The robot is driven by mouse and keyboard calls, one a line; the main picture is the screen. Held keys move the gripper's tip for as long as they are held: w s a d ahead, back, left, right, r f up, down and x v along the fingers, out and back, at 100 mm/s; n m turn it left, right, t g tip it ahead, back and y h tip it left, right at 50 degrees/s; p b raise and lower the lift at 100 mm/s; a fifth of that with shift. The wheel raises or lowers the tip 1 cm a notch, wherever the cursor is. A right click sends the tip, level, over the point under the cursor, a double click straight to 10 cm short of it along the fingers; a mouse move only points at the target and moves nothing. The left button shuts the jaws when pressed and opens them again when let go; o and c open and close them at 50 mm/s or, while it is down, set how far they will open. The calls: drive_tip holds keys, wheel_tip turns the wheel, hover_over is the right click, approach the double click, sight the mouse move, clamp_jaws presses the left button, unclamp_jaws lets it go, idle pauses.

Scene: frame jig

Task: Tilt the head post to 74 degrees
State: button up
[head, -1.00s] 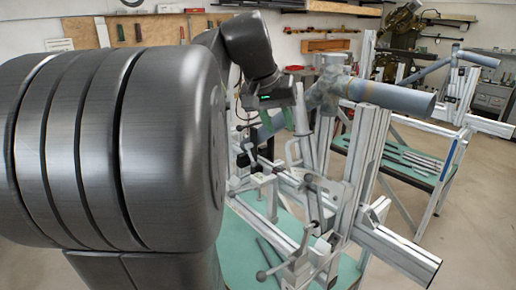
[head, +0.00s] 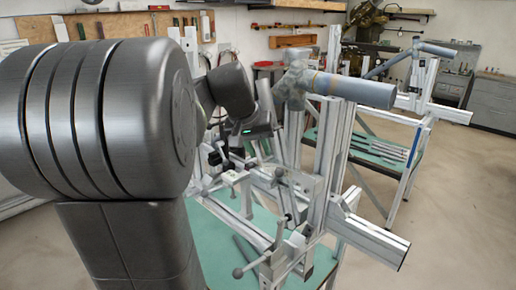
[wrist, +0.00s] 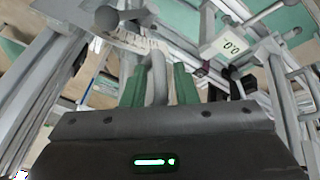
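The frame jig (head: 325,150) stands on a green-topped bench, with upright aluminium profiles and a thick blue-grey tube (head: 360,91) clamped near the top. My gripper (head: 249,133) is low on the jig's left side, and its fingertips are hidden there. In the wrist view, the two green fingers of my gripper (wrist: 158,68) stand on either side of a grey bent bar (wrist: 156,85). I cannot tell whether they touch it. A pale marked scale (wrist: 132,38) lies just past the fingers. A small display (wrist: 230,46) seems to read 0.0. I cannot clearly identify the head post.
A grey round knob (wrist: 107,18) and several jig rods crowd the space around the fingers. A long horizontal profile (head: 368,240) juts out at the jig's lower right. A second green bench (head: 375,148) stands behind. Open floor lies to the right.

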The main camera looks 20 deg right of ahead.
clamp_jaws()
drive_tip(key=shift+s, duration=0.1)
drive_tip(key=shift+o, duration=1.3)
unclamp_jaws()
drive_tip(key=shift+r, duration=0.1)
drive_tip(key=v, duration=1.3)
drive_tip(key=shift+r, duration=0.35)
drive_tip(key=shift+s+f, duration=0.1)
drive_tip(key=shift+s, duration=0.05)
